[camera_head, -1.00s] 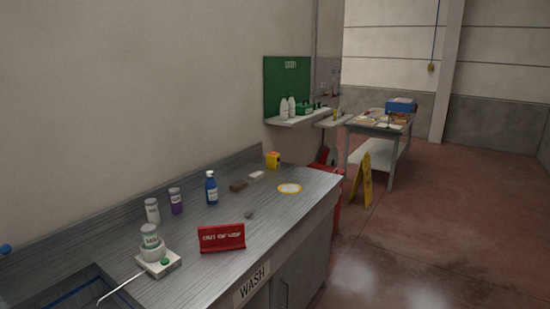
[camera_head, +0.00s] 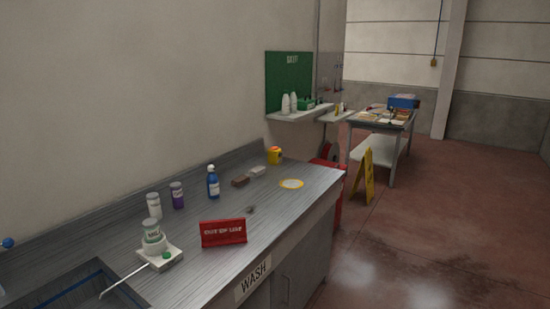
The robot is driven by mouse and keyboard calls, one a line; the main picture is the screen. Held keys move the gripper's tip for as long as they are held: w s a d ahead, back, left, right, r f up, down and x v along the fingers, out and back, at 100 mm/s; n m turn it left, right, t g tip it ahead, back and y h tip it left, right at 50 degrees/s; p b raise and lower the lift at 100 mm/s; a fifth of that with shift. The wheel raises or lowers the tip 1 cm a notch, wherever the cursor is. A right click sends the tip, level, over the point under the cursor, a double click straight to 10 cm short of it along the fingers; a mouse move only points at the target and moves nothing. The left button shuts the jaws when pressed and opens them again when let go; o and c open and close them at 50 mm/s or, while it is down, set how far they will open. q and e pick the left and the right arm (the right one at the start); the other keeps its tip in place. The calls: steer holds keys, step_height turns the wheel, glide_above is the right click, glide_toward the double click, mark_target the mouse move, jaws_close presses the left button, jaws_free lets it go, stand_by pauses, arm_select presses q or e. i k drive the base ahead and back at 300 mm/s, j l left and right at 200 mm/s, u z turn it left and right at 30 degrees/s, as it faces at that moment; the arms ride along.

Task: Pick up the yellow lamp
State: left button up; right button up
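A small yellow object (camera_head: 274,156) stands at the far back of the metal wash counter (camera_head: 205,212), near the wall. It is too small to tell for sure whether it is the yellow lamp. A flat yellow-rimmed disc (camera_head: 291,184) lies on the counter in front of it, to the right. Neither of my grippers is in view.
On the counter stand a blue bottle (camera_head: 213,183), a purple-labelled jar (camera_head: 177,195), a white jar (camera_head: 154,206), a red sign (camera_head: 223,233) and a small scale (camera_head: 160,257) with a jar. A yellow floor sign (camera_head: 367,176) stands beyond. Red floor (camera_head: 430,235) is open at right.

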mark_target(273, 159)
steer(key=i+l, duration=0.2)
steer(key=l, duration=0.15)
steer(key=i+l, duration=0.15)
steer(key=l, duration=0.15)
steer(key=i+l, duration=0.2)
steer(key=l, duration=0.15)
steer(key=i+l+u, duration=0.1)
steer(key=i+l, duration=0.25)
steer(key=l, duration=0.3)
